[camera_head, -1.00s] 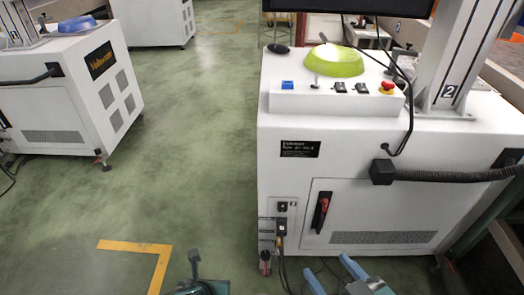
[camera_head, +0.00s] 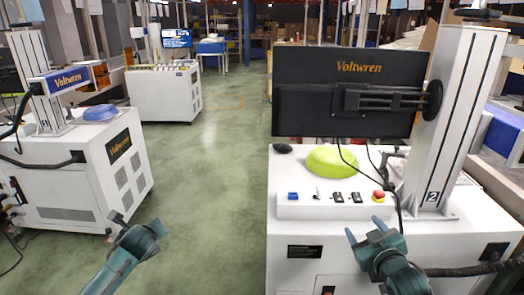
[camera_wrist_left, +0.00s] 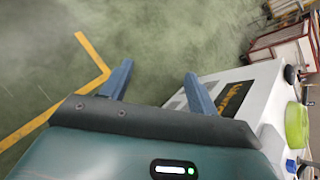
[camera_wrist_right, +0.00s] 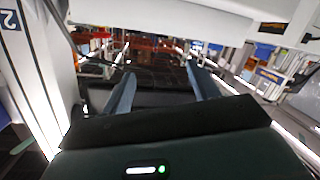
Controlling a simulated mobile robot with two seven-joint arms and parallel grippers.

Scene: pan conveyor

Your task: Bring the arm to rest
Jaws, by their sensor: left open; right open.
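My right gripper (camera_head: 364,230) is open and empty, in front of the white machine cabinet (camera_head: 283,270) marked 2 in the head view. Its two blue fingers stand apart in the right wrist view (camera_wrist_right: 160,75) with nothing between them. My left gripper (camera_head: 138,222) is open and empty over the green floor, left of that cabinet. In the left wrist view (camera_wrist_left: 155,75) its fingers are also spread and hold nothing.
A lime-green bowl-like object (camera_head: 333,161) and a red button (camera_head: 378,195) sit on the cabinet top beneath a Voltwren monitor (camera_head: 400,68). Another white cabinet (camera_head: 60,195) with a blue object (camera_head: 100,113) stands left. The floor aisle (camera_head: 215,170) between is clear.

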